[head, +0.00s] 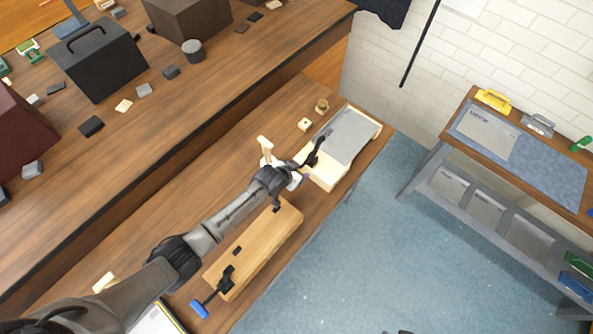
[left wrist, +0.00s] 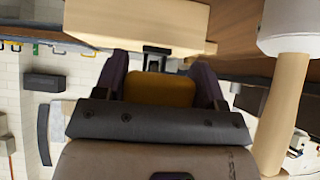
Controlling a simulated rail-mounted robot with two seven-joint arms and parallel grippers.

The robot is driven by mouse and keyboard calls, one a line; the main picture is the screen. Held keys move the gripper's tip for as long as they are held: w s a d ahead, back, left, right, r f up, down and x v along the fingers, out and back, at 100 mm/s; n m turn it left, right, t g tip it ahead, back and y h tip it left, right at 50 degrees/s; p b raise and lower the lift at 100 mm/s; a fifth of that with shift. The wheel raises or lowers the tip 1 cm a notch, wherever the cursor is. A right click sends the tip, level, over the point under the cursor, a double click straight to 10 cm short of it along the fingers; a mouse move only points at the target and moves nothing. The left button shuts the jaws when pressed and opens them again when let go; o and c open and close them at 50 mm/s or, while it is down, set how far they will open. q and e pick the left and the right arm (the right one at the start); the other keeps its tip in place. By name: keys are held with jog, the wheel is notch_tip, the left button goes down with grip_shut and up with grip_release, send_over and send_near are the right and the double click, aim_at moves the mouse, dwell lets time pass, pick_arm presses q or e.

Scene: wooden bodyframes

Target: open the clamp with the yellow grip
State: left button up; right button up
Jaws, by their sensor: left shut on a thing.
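The yellow grip (left wrist: 160,90) of the clamp sits between the two dark fingers of my left gripper (left wrist: 161,78) in the left wrist view. The gripper is shut on it. The clamp's black bar (left wrist: 157,57) runs from the grip to the wooden block (left wrist: 140,20). In the head view my left gripper (head: 272,180) is at the far end of the block (head: 252,252) and hides the yellow grip. A small black clamp part (head: 277,205) shows at the block's edge. My right gripper is not in view.
A second clamp with a blue grip (head: 199,309) is at the block's near end. A white-headed mallet with a wooden handle (head: 265,144) stands close beside my gripper. A pale wooden box with a grey top (head: 345,135) lies beyond.

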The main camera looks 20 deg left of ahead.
pick_arm(q)
jog(key=shift+s+a+f, duration=0.1)
jog(key=shift+f, duration=0.1)
jog(key=o, duration=1.3)
jog(key=shift+r, duration=0.2)
jog(key=shift+r, duration=0.1)
jog(key=shift+s+r, duration=0.2)
jog(key=shift+r, duration=0.05)
jog(key=p+v, duration=0.2)
jog(key=v, duration=1.1)
jog(key=shift+f, duration=0.1)
